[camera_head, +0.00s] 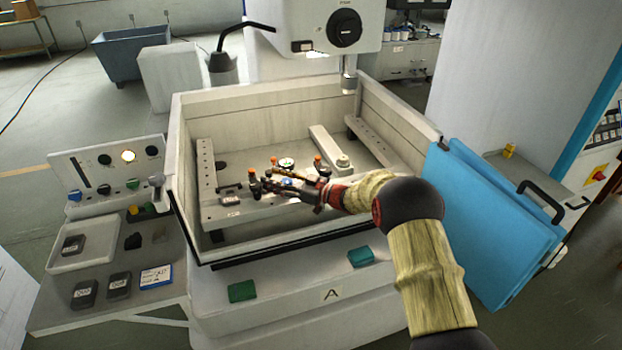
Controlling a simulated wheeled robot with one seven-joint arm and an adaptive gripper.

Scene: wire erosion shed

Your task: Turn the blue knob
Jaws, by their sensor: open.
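A control panel (108,172) stands at the left, beside the machine's tank. A blue knob (75,195) sits at the left end of its lower row, with a green knob (133,184) further right. My gripper (262,178) is open over the tank, well to the right of the panel and apart from the blue knob. Its fingers point left, above a pale bar with holes. A small blue spot (288,182) shows between the fingers; I cannot tell what it is. Small orange and dark parts and a round gauge (286,163) are close around the fingers.
The tank's pale walls (205,225) surround my gripper. A machine head (315,28) hangs at the back. A blue door panel (490,220) stands at the right. A pale tray (90,258) and several dark blocks lie on the left table, below the panel.

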